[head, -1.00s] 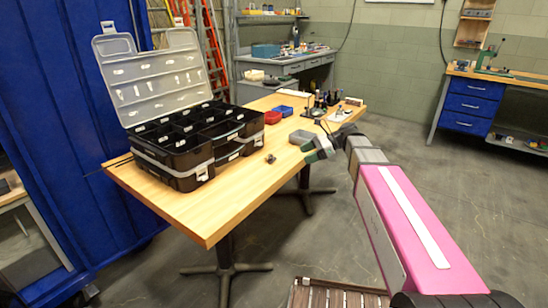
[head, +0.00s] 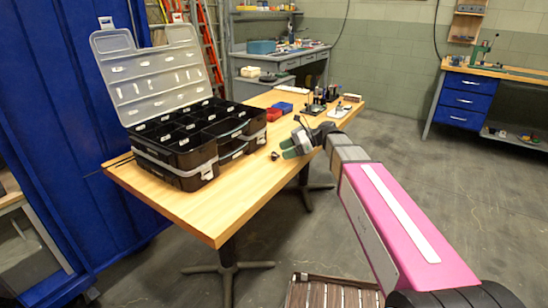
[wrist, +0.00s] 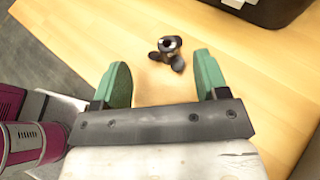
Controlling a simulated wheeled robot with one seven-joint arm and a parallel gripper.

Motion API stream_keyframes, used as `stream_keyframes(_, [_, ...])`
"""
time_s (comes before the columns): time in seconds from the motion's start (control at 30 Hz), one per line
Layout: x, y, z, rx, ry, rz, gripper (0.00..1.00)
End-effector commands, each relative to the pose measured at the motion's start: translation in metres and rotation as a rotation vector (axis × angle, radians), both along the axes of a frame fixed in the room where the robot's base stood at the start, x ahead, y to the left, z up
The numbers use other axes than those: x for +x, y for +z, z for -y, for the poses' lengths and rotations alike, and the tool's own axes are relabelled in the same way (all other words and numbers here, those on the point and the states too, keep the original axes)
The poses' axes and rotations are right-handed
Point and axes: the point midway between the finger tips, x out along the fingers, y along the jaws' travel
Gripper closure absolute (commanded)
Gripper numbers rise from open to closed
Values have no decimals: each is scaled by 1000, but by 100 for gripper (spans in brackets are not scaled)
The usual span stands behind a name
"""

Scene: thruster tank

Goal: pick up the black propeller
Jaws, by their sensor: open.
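The black propeller (wrist: 168,50) lies on the wooden table, a small dark piece with a round hub and a light ring around its hole. In the head view the propeller (head: 275,156) is a small dark spot in front of the organizer case. My gripper (wrist: 160,75) has green fingers spread apart with nothing between them. In the wrist view the propeller is just beyond the fingertips, between their lines and a little nearer the right finger. In the head view my gripper (head: 286,148) is just right of the propeller, over the table's right side.
A black organizer case (head: 185,150) with its clear lid raised stands left of the propeller. Red (head: 272,114) and blue (head: 284,107) bins and small tools lie farther back on the table (head: 215,210). The table's front is bare.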

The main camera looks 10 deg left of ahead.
Motion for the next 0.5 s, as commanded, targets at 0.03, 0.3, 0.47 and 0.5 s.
stream_keyframes(0.03, [-2, -3, -6, 0, 1, 0, 33])
stream_keyframes(0.3, [-10, -16, -36, 0, 1, 0, 33])
stream_keyframes(0.47, [-11, -16, -37, 0, 0, 0, 33])
stream_keyframes(0.5, [-11, -16, -37, 0, 0, 0, 33])
